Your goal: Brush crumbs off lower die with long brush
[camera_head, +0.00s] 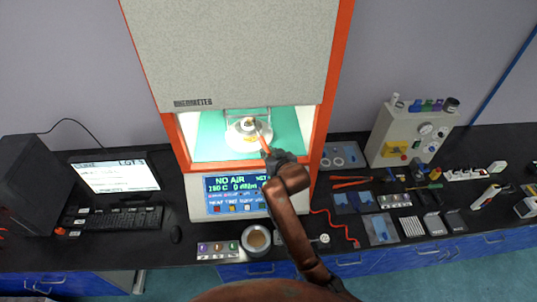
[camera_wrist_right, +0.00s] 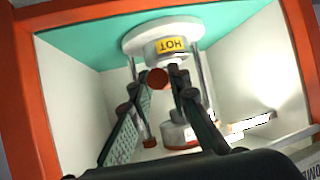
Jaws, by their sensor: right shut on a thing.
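The lower die (camera_head: 240,134) is a pale round disc in the lit, open chamber of the rheometer (camera_head: 245,50). It carries a yellow HOT label, which reads upside down in the right wrist view (camera_wrist_right: 172,45). My right gripper (camera_head: 266,152) is at the chamber's front opening, shut on the long brush (camera_head: 263,140). The brush's thin reddish shaft points up to the die. In the right wrist view a round red-brown end (camera_wrist_right: 157,78) shows between the fingertips. I cannot tell whether the bristles touch the die, and crumbs are too small to make out. My left gripper is not in view.
Orange-red frame posts (camera_head: 318,145) bound the opening closely. Below it is the display panel (camera_head: 236,194). A round metal cup (camera_head: 258,238) stands in front. A monitor (camera_head: 115,174) and keyboard (camera_head: 112,218) are left; a grey instrument (camera_head: 410,135) and several tools are right.

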